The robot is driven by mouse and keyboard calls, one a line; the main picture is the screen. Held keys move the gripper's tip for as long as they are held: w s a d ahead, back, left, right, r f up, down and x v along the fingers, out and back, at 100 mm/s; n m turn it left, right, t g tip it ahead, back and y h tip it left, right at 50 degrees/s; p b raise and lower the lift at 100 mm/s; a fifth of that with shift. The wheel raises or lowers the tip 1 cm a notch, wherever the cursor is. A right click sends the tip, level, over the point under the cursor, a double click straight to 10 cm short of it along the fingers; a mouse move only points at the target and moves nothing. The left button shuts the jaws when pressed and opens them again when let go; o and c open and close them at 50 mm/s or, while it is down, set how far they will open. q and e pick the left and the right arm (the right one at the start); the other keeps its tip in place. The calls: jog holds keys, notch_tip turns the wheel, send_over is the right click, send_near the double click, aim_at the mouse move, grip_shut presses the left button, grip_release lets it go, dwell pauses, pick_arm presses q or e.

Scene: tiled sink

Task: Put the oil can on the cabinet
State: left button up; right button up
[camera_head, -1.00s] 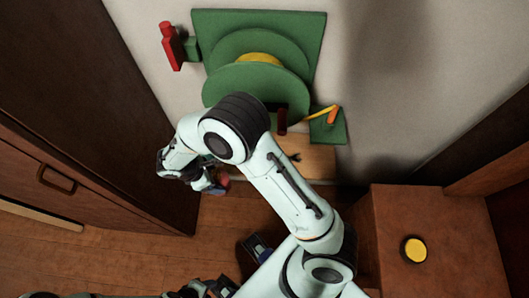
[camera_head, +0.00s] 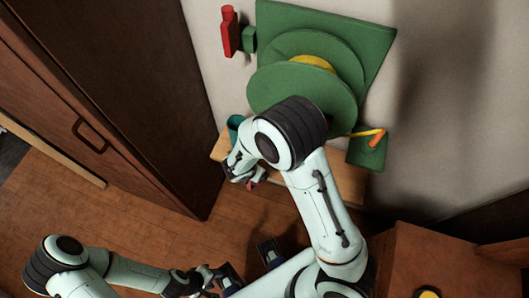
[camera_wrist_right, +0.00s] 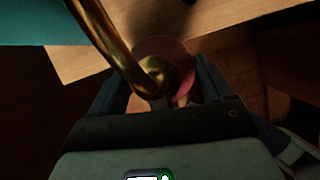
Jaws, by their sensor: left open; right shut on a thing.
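My right gripper (camera_wrist_right: 165,92) is shut on the oil can (camera_wrist_right: 158,75), which shows a reddish round body and a curved brass spout in the right wrist view. In the head view my right gripper is at the wooden shelf's left end, with only a small reddish part of the can (camera_head: 257,178) showing; my arm hides much of it. My left gripper (camera_head: 250,263) is open and empty at the bottom middle, apart from the can. A low brown wooden cabinet (camera_head: 420,262) stands at the lower right. A tall dark cabinet (camera_head: 140,90) stands at the left.
A green machine (camera_head: 350,35) with round discs is on the pale wall above the wooden shelf (camera_head: 345,180). A teal container (camera_head: 235,124) is at the shelf's left end. A yellow disc (camera_head: 429,294) lies on the low cabinet. The floor (camera_head: 150,215) at lower left is open.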

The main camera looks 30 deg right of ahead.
jog(key=shift+w+d, duration=0.45)
jog(key=shift+d, duration=0.2)
jog(key=shift+w+d, duration=0.4)
jog(key=shift+d, duration=0.2)
jog(key=w+d+p, duration=0.1)
jog(key=w+d, duration=0.1)
jog(key=d, duration=0.1)
jog(key=shift+w+d+p, duration=0.1)
jog(key=shift+d+p, duration=0.1)
jog(key=shift+p, duration=0.2)
jog(key=shift+a+f, duration=0.1)
jog(key=shift+f, duration=0.25)
jog(key=o, duration=1)
jog(key=shift+f+b, duration=0.15)
jog(key=shift+b, duration=0.15)
jog(key=shift+o, duration=1.2)
